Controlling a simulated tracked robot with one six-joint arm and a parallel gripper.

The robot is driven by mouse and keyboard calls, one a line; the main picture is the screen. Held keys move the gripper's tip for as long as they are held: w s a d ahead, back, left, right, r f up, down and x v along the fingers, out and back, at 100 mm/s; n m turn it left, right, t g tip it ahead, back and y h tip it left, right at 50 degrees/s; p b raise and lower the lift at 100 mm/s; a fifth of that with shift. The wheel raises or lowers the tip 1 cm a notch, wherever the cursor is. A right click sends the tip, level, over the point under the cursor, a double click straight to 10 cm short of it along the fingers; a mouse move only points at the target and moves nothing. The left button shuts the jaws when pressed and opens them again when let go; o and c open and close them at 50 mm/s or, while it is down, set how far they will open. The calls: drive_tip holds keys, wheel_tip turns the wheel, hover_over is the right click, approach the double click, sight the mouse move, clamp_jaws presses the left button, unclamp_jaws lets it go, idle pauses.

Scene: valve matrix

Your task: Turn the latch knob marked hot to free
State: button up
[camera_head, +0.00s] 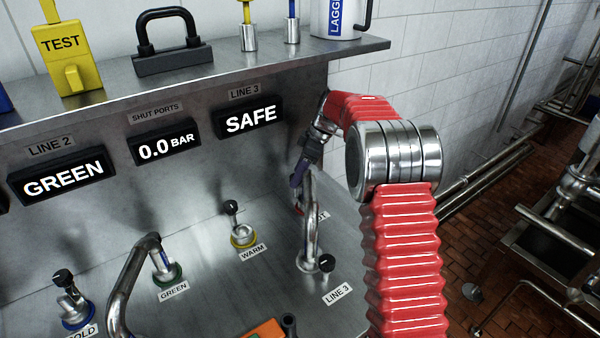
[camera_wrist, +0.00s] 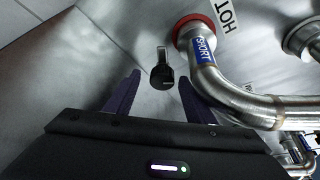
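The black latch knob (camera_wrist: 162,75) shows in the wrist view beside a pipe with a red collar (camera_wrist: 181,24). The HOT label (camera_wrist: 228,14) lies on the panel past that collar. My gripper (camera_wrist: 160,92) is open, its two purple fingers apart, with the knob ahead of and between them in the picture. The knob appears free of both fingers; the exact depth gap cannot be told. In the head view my gripper (camera_head: 298,180) reaches down by the pipe at the panel's right. There the knob is hidden, and the HOT label (camera_head: 320,215) is partly covered.
The curved steel pipe (camera_wrist: 240,104) with a SPORT tag (camera_wrist: 205,50) runs close to the right finger. A steel wall (camera_wrist: 45,60) stands to the left.

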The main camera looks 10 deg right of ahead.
drive_tip(key=v, duration=0.7)
drive_tip(key=shift+r, duration=0.15)
drive_tip(key=shift+d, duration=0.1)
idle(0.3)
drive_tip(key=s+d+m+t+h, duration=0.1)
drive_tip(key=s+d+m+h, duration=0.2)
drive_tip(key=d+m, duration=0.6)
drive_tip(key=s+d+m+t+h, duration=0.1)
drive_tip(key=s+d+m, duration=0.5)
drive_tip(key=d, duration=1.3)
drive_tip(key=m+h, duration=0.1)
drive_tip(key=m, duration=0.2)
drive_tip(key=shift+s+d+h, duration=0.15)
drive_tip(key=shift+s+h, duration=0.15)
drive_tip(key=shift+h, duration=0.1)
drive_tip(key=shift+c, duration=0.3)
